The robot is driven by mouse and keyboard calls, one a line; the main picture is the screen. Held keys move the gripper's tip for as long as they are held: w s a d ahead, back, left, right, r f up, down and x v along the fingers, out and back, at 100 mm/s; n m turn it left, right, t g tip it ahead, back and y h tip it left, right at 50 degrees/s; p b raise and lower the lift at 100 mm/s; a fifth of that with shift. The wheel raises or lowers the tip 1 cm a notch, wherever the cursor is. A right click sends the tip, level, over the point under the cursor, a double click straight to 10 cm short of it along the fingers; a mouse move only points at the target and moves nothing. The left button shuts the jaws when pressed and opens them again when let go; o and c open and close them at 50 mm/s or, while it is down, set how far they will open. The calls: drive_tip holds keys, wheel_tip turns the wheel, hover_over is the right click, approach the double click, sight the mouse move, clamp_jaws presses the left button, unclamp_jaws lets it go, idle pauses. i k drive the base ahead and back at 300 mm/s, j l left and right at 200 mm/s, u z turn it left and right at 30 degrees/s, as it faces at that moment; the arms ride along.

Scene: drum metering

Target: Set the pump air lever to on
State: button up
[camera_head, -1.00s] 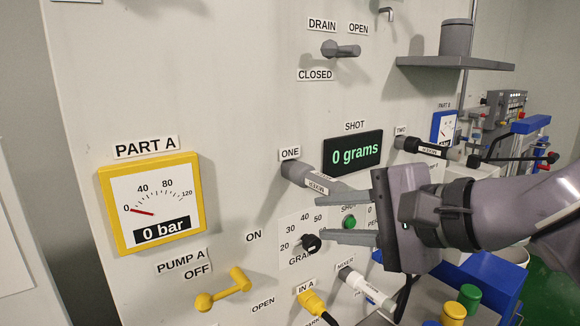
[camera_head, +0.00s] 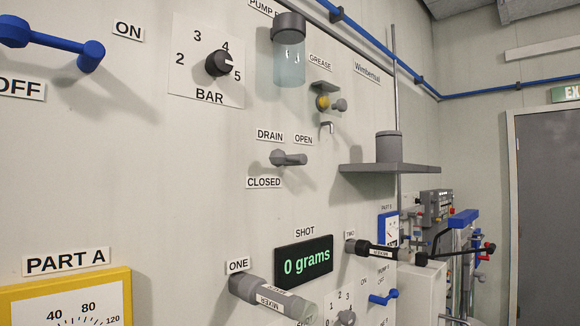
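A blue lever (camera_head: 50,43) is on the panel at the upper left of the head view. An ON label (camera_head: 128,30) is to its upper right and an OFF label (camera_head: 22,86) is below its left end. Its bar runs nearly level, sloping down slightly to the right; I cannot tell which end is the pivot. The lever's name label is not visible, so I cannot confirm it is the pump air lever. A smaller blue lever (camera_head: 383,298) sits at the lower right by ON and OFF labels. My gripper is out of view.
A black BAR knob (camera_head: 218,62) is right of the large blue lever. A clear cylinder (camera_head: 288,58), drain lever (camera_head: 288,158) and grey shelf (camera_head: 388,168) protrude further right. The shot display (camera_head: 304,260) reads 0 grams. Two grey and black handles stick out low down.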

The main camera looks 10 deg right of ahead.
sight(16, 33)
drive_tip(key=u, duration=1.35)
